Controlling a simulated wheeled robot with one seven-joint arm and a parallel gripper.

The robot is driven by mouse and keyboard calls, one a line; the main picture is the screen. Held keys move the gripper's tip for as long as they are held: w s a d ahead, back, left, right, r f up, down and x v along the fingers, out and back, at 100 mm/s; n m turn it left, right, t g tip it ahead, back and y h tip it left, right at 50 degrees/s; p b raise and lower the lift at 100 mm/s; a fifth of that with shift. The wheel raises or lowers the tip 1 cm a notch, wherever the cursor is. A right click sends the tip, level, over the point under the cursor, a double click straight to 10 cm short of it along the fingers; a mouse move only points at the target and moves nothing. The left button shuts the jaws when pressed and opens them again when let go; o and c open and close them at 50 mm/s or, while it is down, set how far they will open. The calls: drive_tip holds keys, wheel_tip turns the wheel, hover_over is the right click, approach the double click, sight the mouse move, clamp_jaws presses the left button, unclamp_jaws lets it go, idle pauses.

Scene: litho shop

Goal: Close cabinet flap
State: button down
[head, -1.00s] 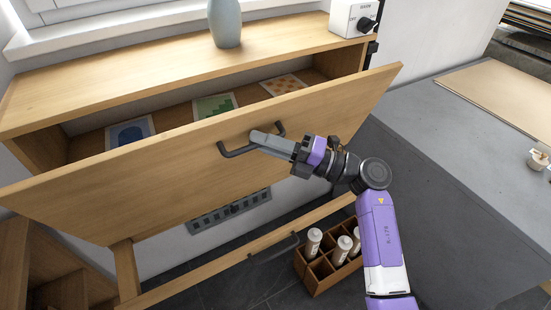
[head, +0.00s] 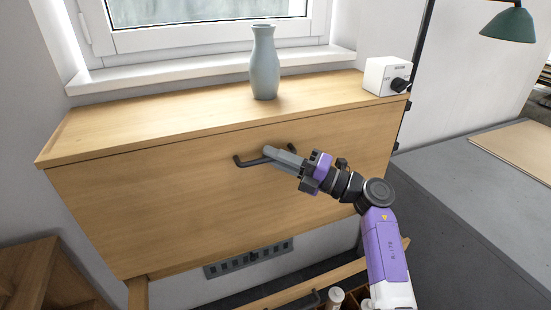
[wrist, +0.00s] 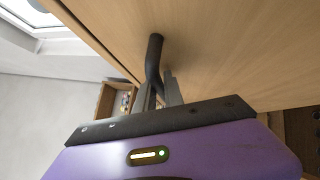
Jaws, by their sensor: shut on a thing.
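The wooden cabinet flap (head: 180,195) stands flush under the cabinet top in the head view, with only a thin dark seam along its upper edge. Its dark bar handle (head: 250,161) is near the middle. My gripper (head: 268,152) is shut on the handle, its grey fingers at the bar's right part. In the wrist view, the handle (wrist: 155,60) runs from the flap's face (wrist: 230,50) down between the fingers. The inside of the cabinet is hidden behind the flap.
A grey-blue vase (head: 264,65) and a white switch box (head: 386,76) stand on the cabinet top (head: 190,113). A grey table (head: 460,215) is at the right.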

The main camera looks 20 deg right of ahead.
drive_tip(key=shift+w+r, duration=0.15)
drive_tip(key=shift+r, duration=0.05)
drive_tip(key=c, duration=1.7)
unclamp_jaws()
drive_tip(key=b+v, duration=0.2)
drive_tip(key=v, duration=0.6)
drive_tip(key=shift+a+f, duration=0.1)
drive_tip(key=shift+f, duration=0.05)
